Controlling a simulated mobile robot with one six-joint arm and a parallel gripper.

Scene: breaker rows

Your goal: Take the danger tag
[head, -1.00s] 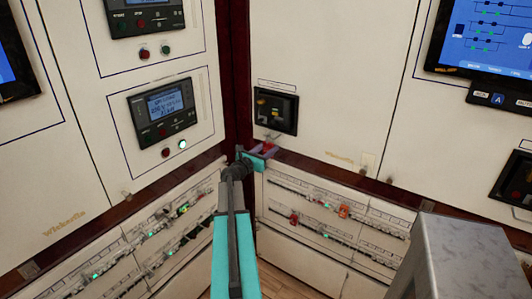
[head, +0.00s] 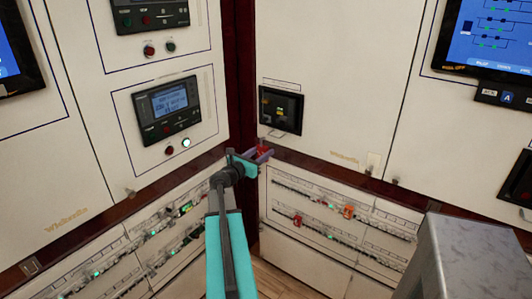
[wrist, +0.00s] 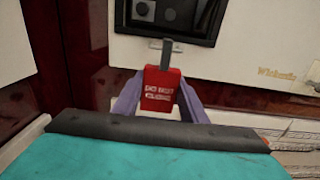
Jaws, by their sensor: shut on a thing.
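The danger tag (wrist: 161,89) is a red plate with white lettering, upright in the wrist view, with a grey strap or hook (wrist: 167,50) at its top. My gripper (wrist: 158,98) has its two purple fingers on either side of the tag, shut on it. In the head view my gripper (head: 256,157) is at the corner between the two panel walls, with a bit of the red tag (head: 264,152) showing between the fingers. It is just below the black recessed switch box (head: 281,110). I cannot tell whether the strap still hangs on anything.
A panel with a lit screen and buttons (head: 156,110) is on the left wall. Rows of breakers with green lights (head: 180,215) run below the dark red ledge; two orange-red pieces (head: 348,211) sit on the right rows. A grey metal block (head: 470,255) stands at lower right.

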